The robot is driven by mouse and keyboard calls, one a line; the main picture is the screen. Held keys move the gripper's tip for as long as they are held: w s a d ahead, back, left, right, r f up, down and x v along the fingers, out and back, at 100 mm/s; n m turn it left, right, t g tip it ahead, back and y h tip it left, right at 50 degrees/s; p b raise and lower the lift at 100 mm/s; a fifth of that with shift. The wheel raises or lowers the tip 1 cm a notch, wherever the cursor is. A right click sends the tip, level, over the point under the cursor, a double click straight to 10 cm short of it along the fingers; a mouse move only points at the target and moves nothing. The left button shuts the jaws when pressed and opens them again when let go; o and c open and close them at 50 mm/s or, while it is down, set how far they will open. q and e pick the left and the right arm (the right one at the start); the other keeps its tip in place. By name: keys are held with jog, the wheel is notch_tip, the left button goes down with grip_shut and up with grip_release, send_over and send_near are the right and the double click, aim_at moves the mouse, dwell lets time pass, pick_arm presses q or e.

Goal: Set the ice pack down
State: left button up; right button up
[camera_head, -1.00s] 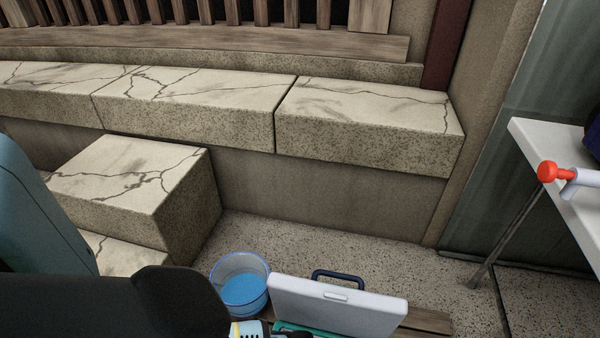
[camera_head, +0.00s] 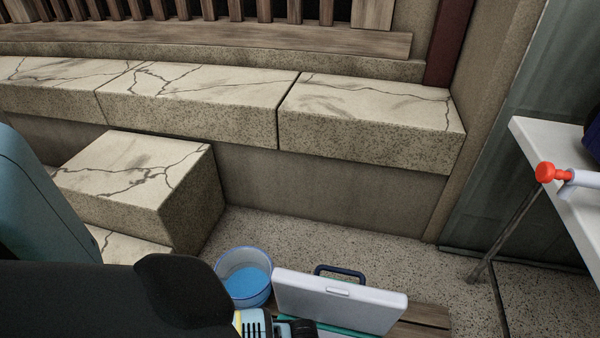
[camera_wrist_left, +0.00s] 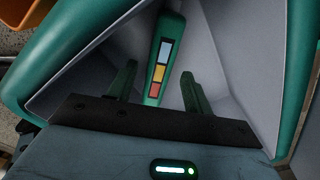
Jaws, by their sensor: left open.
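A slim green piece with blue, yellow and red patches (camera_wrist_left: 165,45), which looks like the ice pack, lies inside a teal cooler (camera_wrist_left: 42,68) with grey inner walls. My left gripper (camera_wrist_left: 158,74) is inside the cooler, its fingers spread on either side of the green piece with gaps showing. It is open. In the head view the cooler's white lid (camera_head: 340,299) stands raised with a dark blue handle; my arm and the lid hide the cooler's inside and the gripper there. My right gripper is not in view.
A clear bucket with blue contents (camera_head: 245,284) stands just left of the lid. Wooden boards (camera_head: 428,315) lie under the cooler. Stone blocks (camera_head: 140,170) and a stone ledge run behind. A white table (camera_head: 570,185) is at the right. Speckled floor is bare in between.

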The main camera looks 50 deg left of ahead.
pick_arm(q)
notch_tip(320, 180, up, 9)
jog(key=p, duration=0.4)
jog(key=shift+r, duration=0.2)
jog(key=shift+s, duration=0.15)
